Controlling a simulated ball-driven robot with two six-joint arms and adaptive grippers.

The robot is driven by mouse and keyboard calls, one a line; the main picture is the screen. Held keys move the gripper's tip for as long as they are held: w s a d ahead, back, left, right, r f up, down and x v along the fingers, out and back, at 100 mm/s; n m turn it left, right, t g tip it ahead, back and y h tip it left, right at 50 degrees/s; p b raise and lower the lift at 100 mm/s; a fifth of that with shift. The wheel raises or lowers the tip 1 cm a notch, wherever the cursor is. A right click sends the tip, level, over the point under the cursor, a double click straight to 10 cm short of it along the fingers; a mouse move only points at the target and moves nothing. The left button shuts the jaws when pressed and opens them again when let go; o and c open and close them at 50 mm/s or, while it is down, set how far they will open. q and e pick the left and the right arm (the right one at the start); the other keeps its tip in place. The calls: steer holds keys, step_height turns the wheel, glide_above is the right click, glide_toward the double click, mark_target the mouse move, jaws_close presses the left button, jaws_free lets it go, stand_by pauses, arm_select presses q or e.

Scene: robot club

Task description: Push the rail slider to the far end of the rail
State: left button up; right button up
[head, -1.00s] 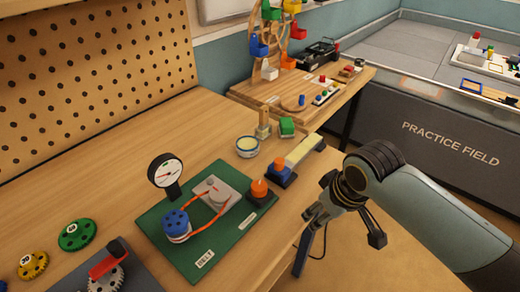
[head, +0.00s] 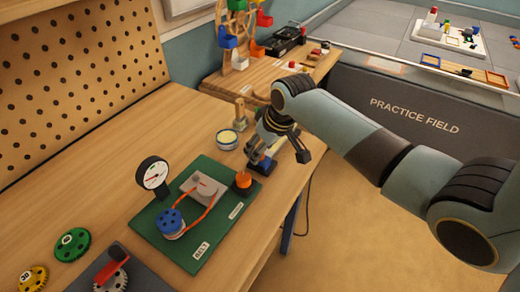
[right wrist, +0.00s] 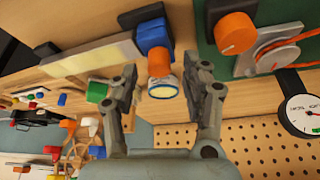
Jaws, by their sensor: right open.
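The rail slider is a blue block with an orange knob, at one end of a pale rail. In the right wrist view the slider (right wrist: 154,36) and the rail (right wrist: 95,63) show clearly. The slider sits at the rail end nearest the green belt board. In the head view my right gripper (head: 276,154) is over the rail and hides most of it; part of the blue slider (head: 262,166) shows below the fingers. My right gripper is open, and in the wrist view the orange knob appears between its fingers. Contact cannot be told. My left gripper is out of view.
A green belt board (head: 195,212) with a gauge (head: 153,173) and an orange knob (head: 243,181) lies beside the rail. A round tin (head: 228,139) and a wooden post (head: 239,110) stand behind it. The bench's right edge is close to the rail.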

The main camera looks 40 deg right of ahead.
steer(key=shift+x, duration=0.8)
steer(key=shift+d, duration=0.1)
jaws_close()
